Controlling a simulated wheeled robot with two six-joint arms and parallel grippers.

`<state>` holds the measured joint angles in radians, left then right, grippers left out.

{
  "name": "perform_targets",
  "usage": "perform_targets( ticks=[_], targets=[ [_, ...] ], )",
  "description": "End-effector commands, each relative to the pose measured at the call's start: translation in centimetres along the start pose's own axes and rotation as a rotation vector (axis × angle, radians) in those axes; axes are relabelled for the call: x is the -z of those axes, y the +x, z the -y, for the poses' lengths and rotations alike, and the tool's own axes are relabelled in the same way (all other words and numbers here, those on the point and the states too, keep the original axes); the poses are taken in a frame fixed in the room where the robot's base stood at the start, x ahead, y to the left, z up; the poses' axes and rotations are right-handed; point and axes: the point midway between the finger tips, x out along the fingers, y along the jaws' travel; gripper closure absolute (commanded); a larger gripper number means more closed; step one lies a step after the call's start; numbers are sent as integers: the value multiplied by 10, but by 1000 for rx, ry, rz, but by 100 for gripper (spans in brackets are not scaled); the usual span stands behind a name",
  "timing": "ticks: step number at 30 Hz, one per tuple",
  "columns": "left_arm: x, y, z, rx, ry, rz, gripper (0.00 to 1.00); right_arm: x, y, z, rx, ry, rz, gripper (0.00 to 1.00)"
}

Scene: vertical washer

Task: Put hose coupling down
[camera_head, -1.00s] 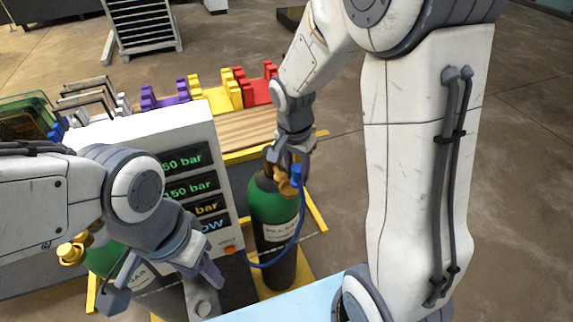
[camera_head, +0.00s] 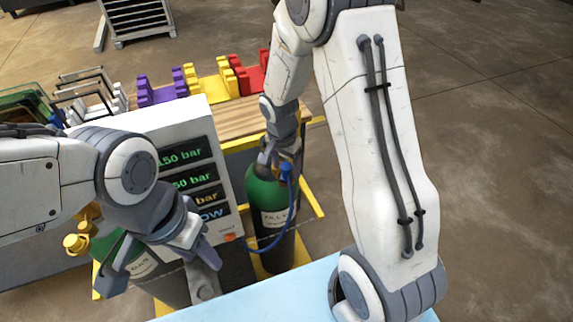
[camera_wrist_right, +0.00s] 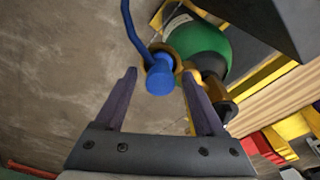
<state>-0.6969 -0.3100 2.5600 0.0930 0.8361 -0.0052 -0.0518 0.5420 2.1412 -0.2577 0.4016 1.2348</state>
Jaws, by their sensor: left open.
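The blue hose coupling (camera_wrist_right: 160,78) sits at the end of a blue hose (camera_wrist_right: 129,22), in front of a brass fitting at the top of a green cylinder (camera_wrist_right: 198,45). My right gripper (camera_wrist_right: 159,73) has its fingers apart, one on each side of the coupling, with visible gaps. In the head view the coupling (camera_head: 287,171) shows beside the right gripper (camera_head: 280,158), above the right green cylinder (camera_head: 265,188). Whether the coupling is seated on a valve is hard to tell. My left gripper (camera_head: 160,262) is open and empty in front of the left cylinder (camera_head: 142,262).
A white panel (camera_head: 195,112) with lit pressure readouts stands between the cylinders. The hose (camera_head: 270,245) loops from its lower right. A wooden bench (camera_head: 240,117) with purple, yellow and red holders stands behind. A light blue surface (camera_head: 300,295) lies in front. Floor at right is clear.

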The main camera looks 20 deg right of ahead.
Motion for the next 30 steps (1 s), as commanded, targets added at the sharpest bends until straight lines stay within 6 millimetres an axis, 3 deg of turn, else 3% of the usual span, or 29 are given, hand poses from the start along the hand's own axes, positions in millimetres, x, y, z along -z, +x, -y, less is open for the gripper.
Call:
perform_targets(
  ticks=[11,24,30],
  targets=[
    [0,2,0,0,0,0,50,0,-8,1,1,0,-2,29],
    [-1,18,1,0,-3,0,50,0,-93,1,5,-1,-3,29],
    [-1,21,2,0,-4,0,50,0,-116,1,2,-1,-1,29]
  ],
)
